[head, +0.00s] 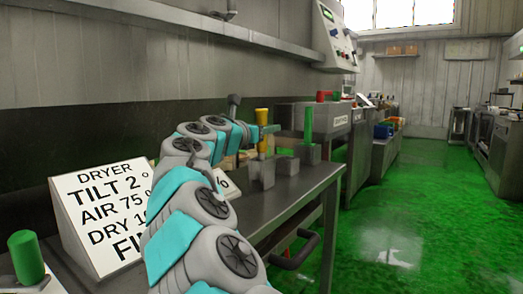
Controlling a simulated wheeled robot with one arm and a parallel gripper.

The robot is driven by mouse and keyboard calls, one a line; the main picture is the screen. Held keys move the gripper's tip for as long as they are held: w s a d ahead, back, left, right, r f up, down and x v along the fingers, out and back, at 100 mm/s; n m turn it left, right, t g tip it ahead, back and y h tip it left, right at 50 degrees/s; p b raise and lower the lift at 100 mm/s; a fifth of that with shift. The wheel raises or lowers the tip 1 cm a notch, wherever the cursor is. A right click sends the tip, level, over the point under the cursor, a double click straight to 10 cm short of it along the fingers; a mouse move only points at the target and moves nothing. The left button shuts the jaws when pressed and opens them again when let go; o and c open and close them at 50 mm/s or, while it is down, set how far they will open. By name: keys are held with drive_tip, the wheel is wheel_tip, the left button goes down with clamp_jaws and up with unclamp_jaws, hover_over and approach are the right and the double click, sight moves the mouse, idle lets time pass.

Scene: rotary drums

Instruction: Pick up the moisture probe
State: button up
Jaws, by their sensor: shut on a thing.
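A yellow upright stick with an orange-yellow top, which I take to be the moisture probe (263,147), is in the middle of the head view, over the bench. My gripper (264,131) is at the end of my arm, shut around its upper part. The probe is about upright. Its lower end is by the rim of a grey holder (262,174), and I cannot tell whether it is inside or just above or behind it.
A green rod (308,123) stands in another grey holder (308,153) to the right. A slanted sign (97,215) and a green cylinder (27,258) are at left. The bench (313,183) has bare surface at its right edge. Green floor (400,215) lies open beyond.

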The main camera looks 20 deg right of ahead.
clamp_jaws()
idle(0.8)
